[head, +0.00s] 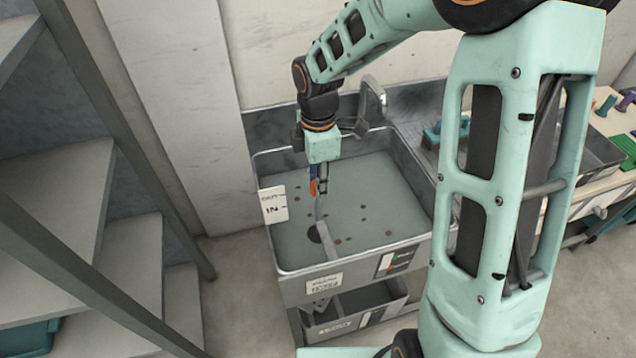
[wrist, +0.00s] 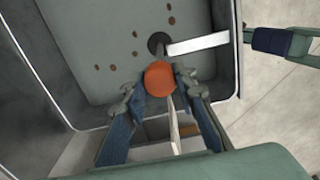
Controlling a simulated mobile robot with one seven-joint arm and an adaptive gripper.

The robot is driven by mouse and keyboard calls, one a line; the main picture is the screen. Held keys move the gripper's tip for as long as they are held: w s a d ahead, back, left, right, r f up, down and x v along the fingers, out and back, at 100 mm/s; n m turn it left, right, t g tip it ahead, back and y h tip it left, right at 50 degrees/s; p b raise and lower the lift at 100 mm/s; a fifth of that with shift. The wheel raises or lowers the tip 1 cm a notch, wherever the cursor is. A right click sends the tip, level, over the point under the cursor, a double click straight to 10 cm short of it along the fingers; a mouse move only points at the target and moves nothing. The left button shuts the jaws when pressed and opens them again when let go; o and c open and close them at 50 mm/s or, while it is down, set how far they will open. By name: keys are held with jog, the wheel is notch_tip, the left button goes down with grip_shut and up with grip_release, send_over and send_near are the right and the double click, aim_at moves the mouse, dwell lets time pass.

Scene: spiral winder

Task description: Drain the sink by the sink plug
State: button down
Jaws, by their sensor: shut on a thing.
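The grey metal sink (head: 440,220) has a pale flat bottom with several brown spots. A dark round drain opening or plug (head: 315,233) lies near its front left; it also shows in the wrist view (wrist: 157,43). A pale flat strip (wrist: 200,43) runs from the dark round to the right. My gripper (head: 319,188) is inside the sink, above the bottom. In the wrist view, its fingers (wrist: 158,90) are shut on an orange round knob (wrist: 159,77) with a pale stem. I cannot tell whether the knob joins the dark round.
A tap (head: 373,95) stands at the sink's back edge. A shelf with a bin (head: 360,308) is below the sink. A workbench with coloured tools (head: 612,105) is at the right. The floor in front is bare.

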jog(key=c, duration=1.5)
grip_release()
jog(key=shift+c, duration=0.2)
notch_tip(320, 180, up, 12)
